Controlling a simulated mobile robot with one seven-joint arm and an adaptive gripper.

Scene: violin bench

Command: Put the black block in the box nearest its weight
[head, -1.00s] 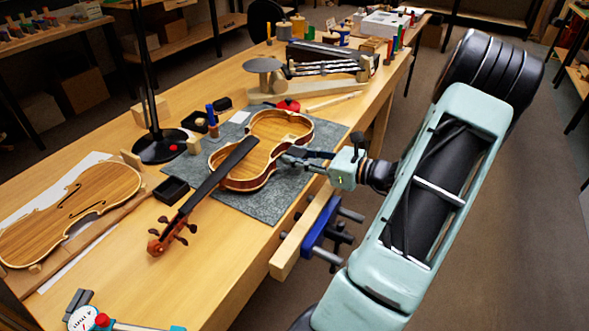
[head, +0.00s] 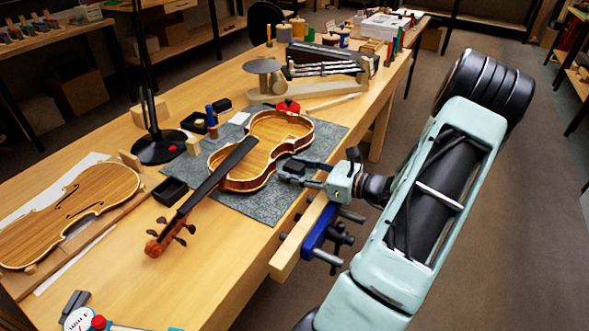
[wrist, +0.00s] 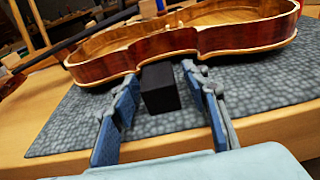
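The black block (wrist: 160,88) stands between the two fingers of my gripper (wrist: 163,98) in the wrist view. The fingers are open on either side of it, with narrow gaps showing. In the head view the block (head: 293,167) shows beside the violin body, between the fingers of my gripper (head: 288,174), over the grey mat. Three small black boxes are on the bench: one (head: 171,190) left of the violin neck, one (head: 195,122) beyond the violin, and one (head: 222,104) farther back. Labels on them are not readable.
The open violin body (head: 262,150) lies on the grey mat (head: 262,208), its neck pointing front left. A black lamp base (head: 160,148), a small wooden block (head: 193,146) and a blue-topped item (head: 211,117) stand nearby. A blue vise (head: 318,232) is on the bench's front edge.

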